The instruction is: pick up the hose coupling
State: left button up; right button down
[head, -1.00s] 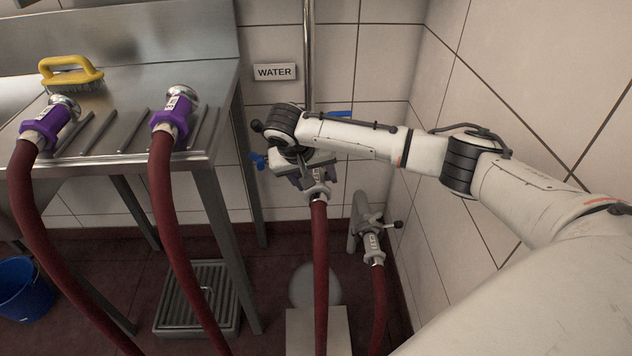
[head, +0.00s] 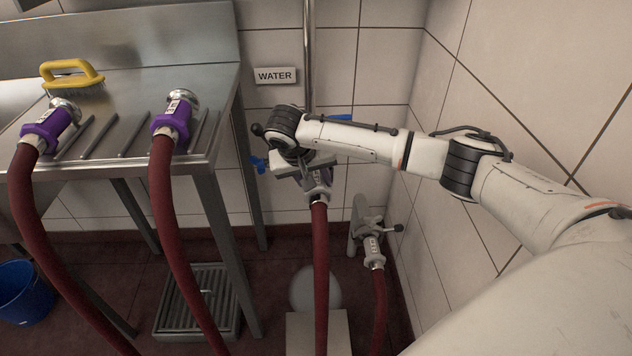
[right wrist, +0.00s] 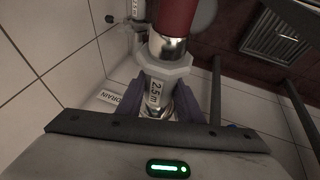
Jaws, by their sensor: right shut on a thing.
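The hose coupling (head: 319,187) is a grey metal fitting on the end of a dark red hose (head: 320,260), in front of the tiled wall below the WATER sign. My right gripper (head: 308,170) is shut on it from above. In the right wrist view the coupling (right wrist: 158,88) carries a "2.5 m" label and sits between the two dark purplish fingers. The red hose (right wrist: 175,17) leads away from it. The gripper and wrist hide its far end, so I cannot tell whether it touches anything there. My left gripper is not in view.
Two purple couplings (head: 46,128) (head: 171,122) lie on the steel bench with their hoses hanging down. Another grey coupling (head: 373,248) is at a low wall valve. A yellow brush (head: 72,74), blue bucket (head: 24,292) and floor grate (head: 205,300) stand left. The tiled wall is close right.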

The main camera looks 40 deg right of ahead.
aim_at(316, 175)
notch_tip(316, 175, up, 17)
jog(key=p, duration=0.3)
jog(key=shift+r, duration=0.2)
dwell(0.7)
